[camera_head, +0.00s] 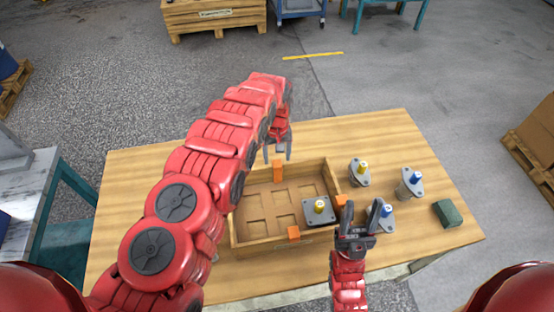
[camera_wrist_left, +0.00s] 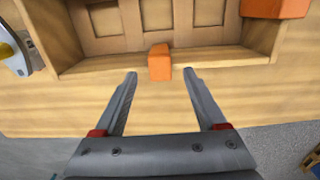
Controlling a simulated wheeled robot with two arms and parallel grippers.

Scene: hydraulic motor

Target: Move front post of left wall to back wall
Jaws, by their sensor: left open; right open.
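The wooden tray (camera_head: 262,248) has low walls and a floor with several square recesses. An orange post is on its back wall (camera_head: 278,172), one on the front wall (camera_head: 294,233) and one on the right wall (camera_head: 341,200). My left arm covers the left wall in the head view. In the left wrist view, an orange post (camera_wrist_left: 275,8) shows on the left wall, cut by the frame edge. My left gripper (camera_head: 277,154) is open and empty just behind the back-wall post (camera_wrist_left: 160,62). My right gripper (camera_head: 361,213) is open and empty near the tray's front right.
A grey motor with a yellow shaft (camera_head: 318,212) sits in the tray. Right of it stand another yellow-shafted motor (camera_head: 359,175), two blue-shafted motors (camera_head: 410,184) (camera_head: 387,218) and a dark green block (camera_head: 447,213). The table (camera_head: 140,180) is clear at the back left.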

